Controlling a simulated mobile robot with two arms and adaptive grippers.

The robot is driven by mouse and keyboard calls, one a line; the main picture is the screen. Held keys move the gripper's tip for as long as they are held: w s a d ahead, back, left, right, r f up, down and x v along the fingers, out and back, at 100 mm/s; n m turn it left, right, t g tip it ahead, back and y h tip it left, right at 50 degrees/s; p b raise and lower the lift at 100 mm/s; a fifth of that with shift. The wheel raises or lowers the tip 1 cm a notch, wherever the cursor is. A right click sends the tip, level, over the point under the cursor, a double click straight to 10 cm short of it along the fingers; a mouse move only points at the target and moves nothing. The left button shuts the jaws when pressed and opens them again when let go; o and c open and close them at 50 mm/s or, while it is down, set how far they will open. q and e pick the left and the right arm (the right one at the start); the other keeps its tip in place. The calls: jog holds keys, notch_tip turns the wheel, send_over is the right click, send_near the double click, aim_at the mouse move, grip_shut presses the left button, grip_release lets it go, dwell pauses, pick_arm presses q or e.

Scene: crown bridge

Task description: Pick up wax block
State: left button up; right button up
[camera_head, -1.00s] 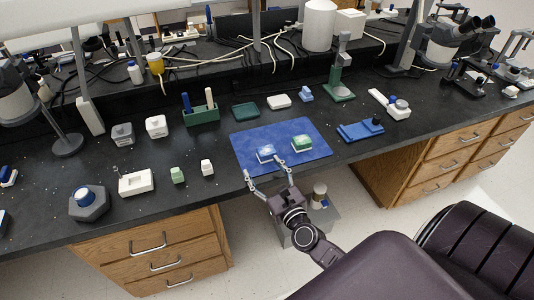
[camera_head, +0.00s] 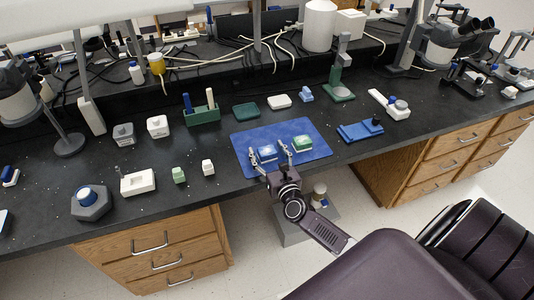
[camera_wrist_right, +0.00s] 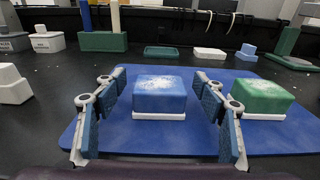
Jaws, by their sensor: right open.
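A blue block on a thin white base (camera_head: 267,153) sits on the blue mat (camera_head: 317,152); in the wrist view the blue block (camera_wrist_right: 160,93) has a pale speckled top. A green block on a white base (camera_head: 302,143) stands to its right and also shows in the wrist view (camera_wrist_right: 258,97). No label shows which is wax. My right gripper (camera_head: 268,151) is open over the mat's front part. In the wrist view its fingers (camera_wrist_right: 160,112) stand either side of the blue block, with gaps visible. My left gripper is not in view.
A green holder with upright sticks (camera_head: 202,115), a green tray (camera_head: 246,110) and a white block (camera_head: 280,101) stand behind the mat. A dark blue case (camera_head: 359,131) lies right. Small green (camera_head: 179,175) and white (camera_head: 208,167) blocks stand left.

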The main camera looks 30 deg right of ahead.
aim_at(267, 150)
jog(key=c, duration=1.3)
jog(key=shift+c, duration=0.2)
jog(key=shift+r, duration=0.15)
notch_tip(267, 150, up, 20)
jog(key=p, duration=1.5)
